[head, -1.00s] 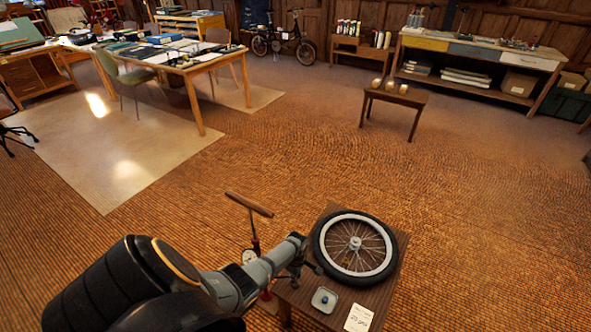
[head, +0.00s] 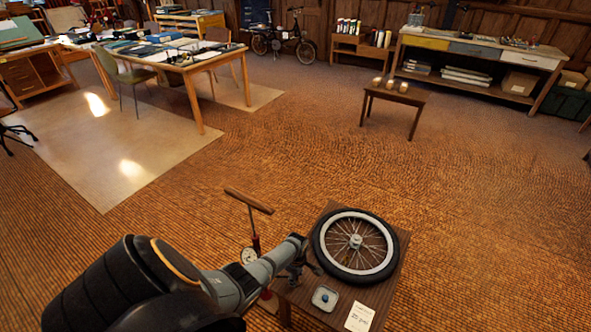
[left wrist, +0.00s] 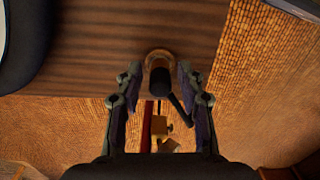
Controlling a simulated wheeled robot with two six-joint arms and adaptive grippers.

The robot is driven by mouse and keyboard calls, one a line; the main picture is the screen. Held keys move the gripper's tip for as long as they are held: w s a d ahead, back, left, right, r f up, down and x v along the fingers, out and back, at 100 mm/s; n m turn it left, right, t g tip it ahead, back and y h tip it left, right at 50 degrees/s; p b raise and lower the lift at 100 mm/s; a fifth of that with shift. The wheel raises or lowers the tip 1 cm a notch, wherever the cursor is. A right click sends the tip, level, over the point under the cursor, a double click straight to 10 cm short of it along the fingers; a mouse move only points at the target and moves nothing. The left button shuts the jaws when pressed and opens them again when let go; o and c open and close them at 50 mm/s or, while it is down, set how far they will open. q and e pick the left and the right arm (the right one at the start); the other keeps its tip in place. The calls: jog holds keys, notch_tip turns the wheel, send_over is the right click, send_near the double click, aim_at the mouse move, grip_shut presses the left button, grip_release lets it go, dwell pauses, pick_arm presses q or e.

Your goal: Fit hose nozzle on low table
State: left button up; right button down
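The low table (head: 386,284) is dark wood and stands at the bottom right of the head view. A bicycle wheel (head: 356,243) with a black tyre lies flat on it. A floor pump with a wooden handle (head: 248,202) and a round gauge (head: 250,256) stands left of the table. My left gripper (head: 299,272) is over the table's left edge, beside the wheel. In the left wrist view, my left gripper (left wrist: 159,86) has its fingers apart around a black hose nozzle (left wrist: 160,82) with a side lever. Gaps show on both sides. A brass-coloured ring (left wrist: 158,56) sits behind the nozzle. My right gripper is not in view.
A small dish (head: 325,299) with a blue piece in it and a white card (head: 359,317) lie at the table's near end. A small table with candles (head: 394,96) stands farther back. The floor between is clear.

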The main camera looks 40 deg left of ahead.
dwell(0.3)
pick_arm(q)
notch_tip(320, 180, up, 12)
dwell(0.5)
